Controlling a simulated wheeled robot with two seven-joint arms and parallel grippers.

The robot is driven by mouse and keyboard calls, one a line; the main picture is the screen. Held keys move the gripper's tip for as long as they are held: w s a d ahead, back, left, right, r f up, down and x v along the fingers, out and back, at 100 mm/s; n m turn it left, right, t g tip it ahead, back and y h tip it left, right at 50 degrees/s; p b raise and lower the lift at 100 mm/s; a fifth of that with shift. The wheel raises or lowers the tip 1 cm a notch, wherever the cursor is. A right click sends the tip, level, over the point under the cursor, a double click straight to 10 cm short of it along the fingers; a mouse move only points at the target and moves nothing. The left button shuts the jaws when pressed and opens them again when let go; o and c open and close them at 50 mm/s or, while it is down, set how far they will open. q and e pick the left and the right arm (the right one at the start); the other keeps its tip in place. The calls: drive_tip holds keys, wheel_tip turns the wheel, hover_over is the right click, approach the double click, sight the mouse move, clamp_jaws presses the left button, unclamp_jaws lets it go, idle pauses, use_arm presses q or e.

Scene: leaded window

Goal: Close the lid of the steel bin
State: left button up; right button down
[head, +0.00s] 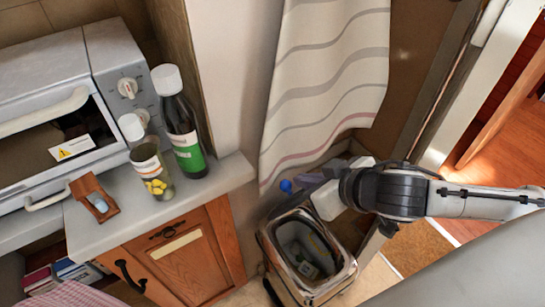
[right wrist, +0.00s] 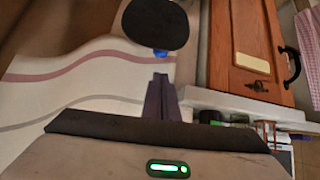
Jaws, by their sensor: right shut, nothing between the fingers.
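The steel bin (head: 349,273) stands on the floor at the bottom middle of the head view. Its top is open and I see some litter inside. I cannot clearly make out its lid in the head view. My right gripper (head: 303,183) is shut and empty, above the bin's back edge and in front of the curtain. A small blue knob (head: 285,186) shows just beyond its fingertips. In the right wrist view, the shut fingers (right wrist: 160,82) point toward the blue knob (right wrist: 160,53) and a dark oval (right wrist: 155,22); whether that is the lid is unclear. My left gripper is out of view.
A striped curtain (head: 330,75) hangs behind the bin. A wooden cabinet (head: 185,265) with a grey counter (head: 225,175) stands to the left. A dark bottle (head: 180,125), a jar (head: 153,172) and a toaster oven (head: 50,85) sit on it. A doorway opens at right.

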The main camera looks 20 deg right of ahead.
sight(286, 184)
drive_tip(key=x, duration=0.8)
drive_tip(key=shift+w+f, duration=0.1)
drive_tip(key=shift+w, duration=0.3)
drive_tip(key=shift+w+a+f, duration=0.15)
drive_tip(key=shift+w+f, duration=0.35)
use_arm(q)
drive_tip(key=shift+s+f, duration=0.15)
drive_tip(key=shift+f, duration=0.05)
